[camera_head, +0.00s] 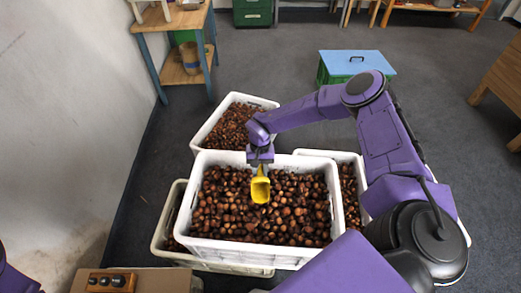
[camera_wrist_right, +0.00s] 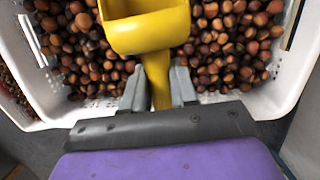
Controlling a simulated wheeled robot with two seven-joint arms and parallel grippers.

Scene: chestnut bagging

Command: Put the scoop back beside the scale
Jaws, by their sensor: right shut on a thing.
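The yellow scoop (camera_head: 260,188) is over the front white crate of chestnuts. My right gripper (camera_head: 260,162) is shut on its handle, and the bowl points toward the near side in the head view. In the right wrist view the gripper fingers (camera_wrist_right: 158,90) close on both sides of the scoop handle (camera_wrist_right: 159,75); the bowl is cut off at the top edge. No chestnuts show in the visible part of the bowl. I cannot make out a scale for sure. My left gripper is out of view; only a bit of purple arm shows at the lower left.
The front white crate (camera_head: 336,195) is full of chestnuts. Other chestnut crates stand behind it (camera_head: 198,142), to its right and below it. A cardboard box and a wooden block with black knobs (camera_head: 110,281) are at the lower left. A blue-lidded green box (camera_head: 357,62) stands on open floor.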

